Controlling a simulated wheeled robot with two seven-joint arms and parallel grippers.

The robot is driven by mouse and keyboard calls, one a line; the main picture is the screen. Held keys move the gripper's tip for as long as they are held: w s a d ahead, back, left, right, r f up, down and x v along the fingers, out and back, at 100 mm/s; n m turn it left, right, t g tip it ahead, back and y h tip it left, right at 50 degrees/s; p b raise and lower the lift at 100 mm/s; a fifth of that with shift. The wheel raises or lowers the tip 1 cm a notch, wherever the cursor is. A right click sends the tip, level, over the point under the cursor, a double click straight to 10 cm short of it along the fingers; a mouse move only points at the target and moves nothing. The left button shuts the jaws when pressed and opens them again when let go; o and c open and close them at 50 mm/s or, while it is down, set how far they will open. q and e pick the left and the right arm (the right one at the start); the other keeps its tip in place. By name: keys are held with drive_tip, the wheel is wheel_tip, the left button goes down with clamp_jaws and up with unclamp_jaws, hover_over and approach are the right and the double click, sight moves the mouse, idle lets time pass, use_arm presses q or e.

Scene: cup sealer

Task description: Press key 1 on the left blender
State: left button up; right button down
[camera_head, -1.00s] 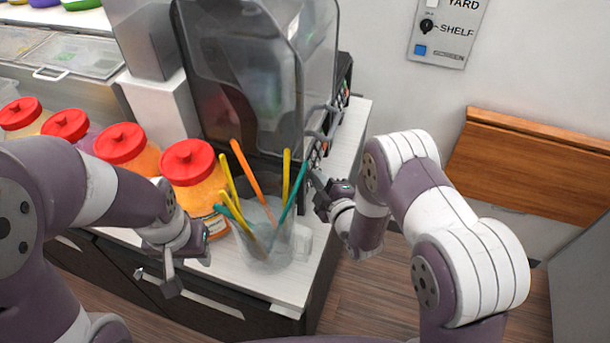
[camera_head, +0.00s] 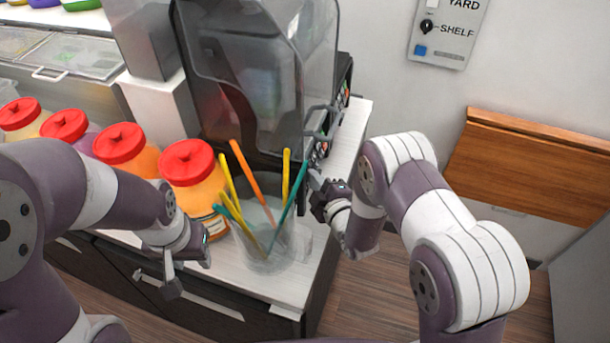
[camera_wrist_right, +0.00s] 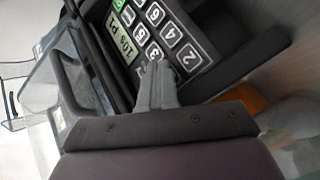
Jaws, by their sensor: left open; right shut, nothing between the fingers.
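The blender (camera_head: 245,90) with a smoky clear cover stands on the white counter, its keypad side facing right in the head view. In the right wrist view its keypad (camera_wrist_right: 171,34) shows tilted, with numbered keys including 2, 4 and 6, and a green display (camera_wrist_right: 127,17) reading 10s P1. My right gripper (camera_head: 313,178) is shut and empty at the keypad's near edge. In the right wrist view its fingertips (camera_wrist_right: 157,72) overlap the lower keys and hide part of them; contact cannot be told. My left gripper (camera_head: 190,274) is open and empty before the counter front.
A clear pitcher (camera_head: 265,243) with coloured sticks stands on the counter close left of my right gripper. Red-lidded jars (camera_head: 195,180) line the counter to the left. Another dark machine (camera_head: 345,78) stands behind the blender. Open floor lies to the right.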

idle(0.4)
drive_tip(key=shift+s+d+r, duration=0.2)
drive_tip(key=shift+s+d, duration=0.1)
drive_tip(key=shift+d, duration=0.35)
drive_tip(key=d, duration=0.1)
drive_tip(key=s+d+r+p, duration=0.1)
drive_tip(key=d, duration=0.2)
drive_tip(key=shift+s+d+r+p, duration=0.2)
drive_tip(key=shift+s+r+p, duration=0.1)
drive_tip(key=shift+s+p, duration=0.1)
idle(0.5)
